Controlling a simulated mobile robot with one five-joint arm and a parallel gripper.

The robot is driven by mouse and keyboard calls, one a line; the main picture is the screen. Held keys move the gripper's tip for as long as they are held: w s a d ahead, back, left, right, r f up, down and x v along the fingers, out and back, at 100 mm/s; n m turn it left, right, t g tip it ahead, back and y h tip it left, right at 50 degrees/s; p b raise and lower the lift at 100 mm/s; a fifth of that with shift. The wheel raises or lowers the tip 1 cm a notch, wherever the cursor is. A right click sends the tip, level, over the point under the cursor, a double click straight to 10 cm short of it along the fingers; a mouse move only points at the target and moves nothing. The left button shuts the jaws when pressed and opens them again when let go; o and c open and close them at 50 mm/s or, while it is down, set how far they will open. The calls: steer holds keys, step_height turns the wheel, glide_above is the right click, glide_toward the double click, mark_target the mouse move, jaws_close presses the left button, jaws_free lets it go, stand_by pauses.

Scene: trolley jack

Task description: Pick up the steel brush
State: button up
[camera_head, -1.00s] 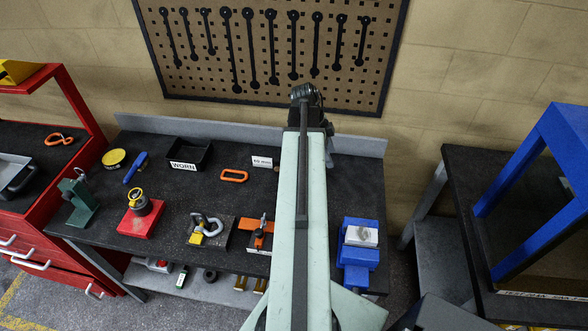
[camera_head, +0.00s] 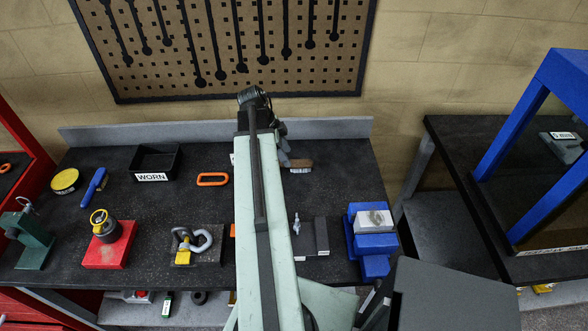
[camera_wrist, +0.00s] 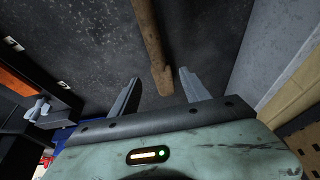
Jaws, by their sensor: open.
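In the wrist view a long wooden handle (camera_wrist: 148,40), which looks like the brush's, runs from the top edge down to between my fingertips. My gripper (camera_wrist: 159,76) is open, with one finger on each side of the handle's end. I cannot tell whether either finger touches it. In the head view my gripper (camera_head: 283,148) is partly hidden behind my arm. The bristles are not clearly visible.
A grey back ledge (camera_head: 345,128) runs behind the brush. An orange link (camera_head: 213,179) and a black WORN bin (camera_head: 157,163) lie to the left. A blue vise (camera_head: 371,242) stands at the front right. The bench between vise and ledge is clear.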

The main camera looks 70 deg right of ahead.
steer(key=b+x, duration=0.5)
steer(key=x, duration=0.1)
steer(key=shift+w+f, duration=0.15)
jaws_close()
